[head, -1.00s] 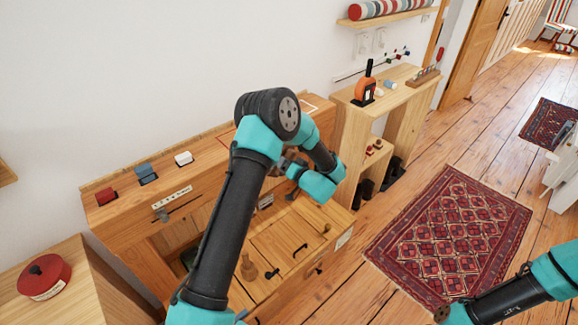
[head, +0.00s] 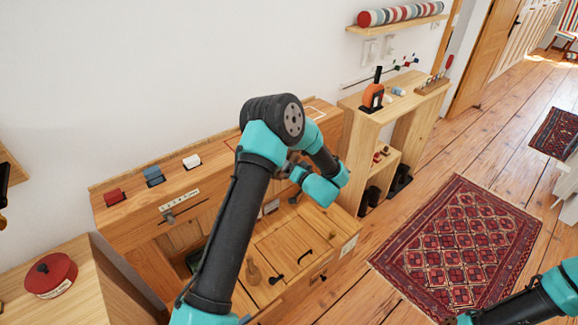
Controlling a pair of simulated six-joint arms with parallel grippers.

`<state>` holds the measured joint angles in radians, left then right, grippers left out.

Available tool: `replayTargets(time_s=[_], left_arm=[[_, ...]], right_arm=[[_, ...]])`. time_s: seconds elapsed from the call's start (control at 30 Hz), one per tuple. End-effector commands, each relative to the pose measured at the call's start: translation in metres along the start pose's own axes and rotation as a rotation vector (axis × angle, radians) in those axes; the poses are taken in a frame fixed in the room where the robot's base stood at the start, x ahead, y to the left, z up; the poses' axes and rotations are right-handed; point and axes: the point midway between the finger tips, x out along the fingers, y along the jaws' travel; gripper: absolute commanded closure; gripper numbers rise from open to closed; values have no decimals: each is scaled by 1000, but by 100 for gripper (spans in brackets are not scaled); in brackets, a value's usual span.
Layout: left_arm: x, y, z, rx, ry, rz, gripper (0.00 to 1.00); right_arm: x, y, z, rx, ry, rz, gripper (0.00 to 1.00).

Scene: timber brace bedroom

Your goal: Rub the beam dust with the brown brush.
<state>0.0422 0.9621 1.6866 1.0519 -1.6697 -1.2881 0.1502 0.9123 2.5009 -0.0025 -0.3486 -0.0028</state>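My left arm reaches over the wooden bench in the head view. Its gripper end (head: 288,168) is folded back behind the forearm near the bench's back ledge (head: 215,152). Its fingers are mostly hidden, so I cannot tell if they are open or what they hold. My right arm shows at the lower right, its gripper outside the picture. The dust cannot be made out; a thin red outline marks part of the ledge behind my arm.
Red (head: 115,197), blue (head: 154,177) and white (head: 192,161) blocks sit on the ledge. A round red tin (head: 50,274) is on the left cabinet. An orange tool (head: 373,95) stands on the right-hand shelf unit (head: 352,122). A patterned rug (head: 457,249) covers the open floor.

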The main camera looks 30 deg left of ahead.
Motion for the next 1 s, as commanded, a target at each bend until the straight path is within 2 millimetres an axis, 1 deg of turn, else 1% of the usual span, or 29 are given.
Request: replayTargets(time_s=[1.0], left_arm=[[16, 0, 0, -1, 0, -1, 55]], right_arm=[[0, 0, 0, 0, 0, 0, 57]])
